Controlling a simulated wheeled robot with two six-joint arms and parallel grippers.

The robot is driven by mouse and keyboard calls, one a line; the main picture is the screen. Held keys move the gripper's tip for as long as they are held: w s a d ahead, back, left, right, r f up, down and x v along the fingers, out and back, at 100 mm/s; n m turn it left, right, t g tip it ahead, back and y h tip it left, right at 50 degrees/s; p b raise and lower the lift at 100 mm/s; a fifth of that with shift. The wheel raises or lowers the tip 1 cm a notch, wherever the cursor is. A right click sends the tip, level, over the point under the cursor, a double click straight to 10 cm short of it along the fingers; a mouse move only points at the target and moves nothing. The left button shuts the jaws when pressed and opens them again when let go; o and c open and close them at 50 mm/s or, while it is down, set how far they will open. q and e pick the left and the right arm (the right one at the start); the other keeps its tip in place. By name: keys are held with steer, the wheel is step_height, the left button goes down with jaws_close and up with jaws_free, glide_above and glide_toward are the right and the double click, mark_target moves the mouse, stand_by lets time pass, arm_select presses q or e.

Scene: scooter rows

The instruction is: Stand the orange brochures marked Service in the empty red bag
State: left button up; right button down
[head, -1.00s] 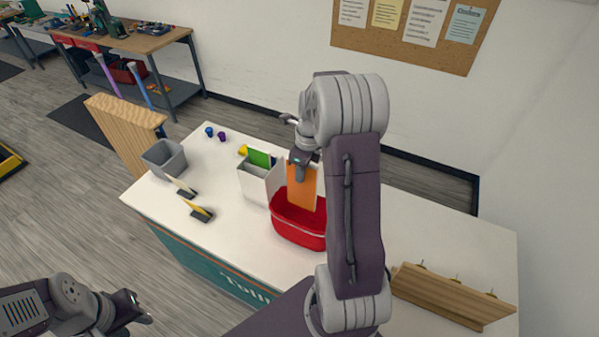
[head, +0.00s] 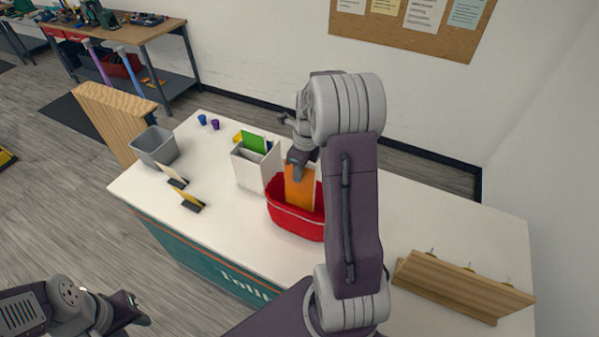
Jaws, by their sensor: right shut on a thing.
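An orange brochure (head: 300,192) stands upright with its lower part inside the red bag (head: 291,219) on the white counter. My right gripper (head: 298,166) is shut on the brochure's upper edge, above the bag. My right arm hides the right part of the bag. Any marking on the brochure is too small to read. My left gripper (head: 137,311) is at the lower left, off the counter and away from the bag; its jaw opening is not clear.
A white holder (head: 247,172) with a green brochure (head: 254,142) stands left of the bag. A wooden rack (head: 460,285) is at the right.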

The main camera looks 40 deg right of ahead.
mark_target(300, 189)
step_height(300, 189, down, 8)
steer(key=b, duration=0.6)
step_height(300, 189, down, 2)
steer(key=shift+s+f+b, duration=0.1)
steer(key=shift+f+b, duration=0.05)
steer(key=shift+b, duration=0.65)
steer(key=shift+f+b, duration=0.6)
steer(key=shift+f, duration=0.55)
steer(key=c, duration=1.4)
jaws_free()
steer(key=shift+o, duration=0.2)
steer(key=shift+r, duration=0.1)
